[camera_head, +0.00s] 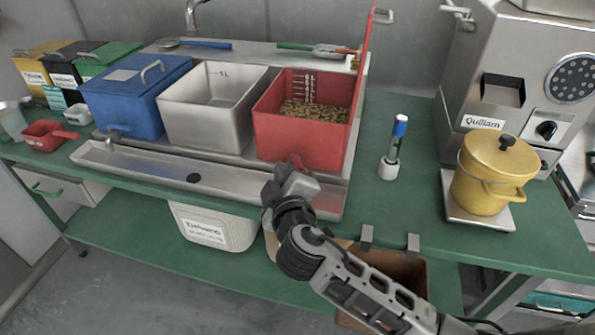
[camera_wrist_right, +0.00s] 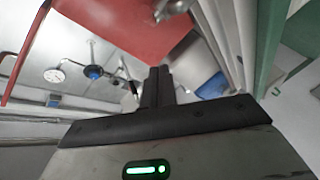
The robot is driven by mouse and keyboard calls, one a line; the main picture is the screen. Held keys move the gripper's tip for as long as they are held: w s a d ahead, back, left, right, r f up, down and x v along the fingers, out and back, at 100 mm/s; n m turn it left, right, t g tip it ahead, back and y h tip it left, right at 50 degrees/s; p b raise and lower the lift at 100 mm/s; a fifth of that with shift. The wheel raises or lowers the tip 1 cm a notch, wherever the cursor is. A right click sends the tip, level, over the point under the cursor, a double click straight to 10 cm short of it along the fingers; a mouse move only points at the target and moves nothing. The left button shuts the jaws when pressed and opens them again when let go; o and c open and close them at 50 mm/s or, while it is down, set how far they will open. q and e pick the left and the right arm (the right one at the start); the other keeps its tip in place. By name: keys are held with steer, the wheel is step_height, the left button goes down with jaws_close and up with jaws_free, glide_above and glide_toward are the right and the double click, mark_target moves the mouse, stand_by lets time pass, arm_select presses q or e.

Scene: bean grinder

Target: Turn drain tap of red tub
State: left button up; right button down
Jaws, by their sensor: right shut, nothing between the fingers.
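The red tub (camera_head: 295,130) stands on the metal draining board, with beans inside and its red lid (camera_head: 361,85) raised upright at the right side. My right gripper (camera_head: 287,168) is in front of the tub's lower front wall and covers the place of its drain tap in the head view. In the right wrist view the red tub (camera_wrist_right: 125,28) fills the upper left. A small metal part, probably the drain tap (camera_wrist_right: 173,8), shows at the top edge. My right gripper's fingers (camera_wrist_right: 158,85) are shut and empty, below that part in the picture. My left gripper is out of view.
A metal trough (camera_head: 190,178) runs along the front.

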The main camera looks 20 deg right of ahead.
steer(key=shift+w+d+f, duration=0.3)
steer(key=shift+d+f, duration=0.3)
steer(key=shift+d, duration=0.3)
steer(key=shift+w+d+f, duration=0.3)
steer(key=shift+d+f, duration=0.3)
steer(key=shift+d, duration=0.25)
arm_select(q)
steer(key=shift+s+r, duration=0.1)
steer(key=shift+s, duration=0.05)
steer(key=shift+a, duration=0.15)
arm_select(e)
steer(key=shift+d, duration=0.15)
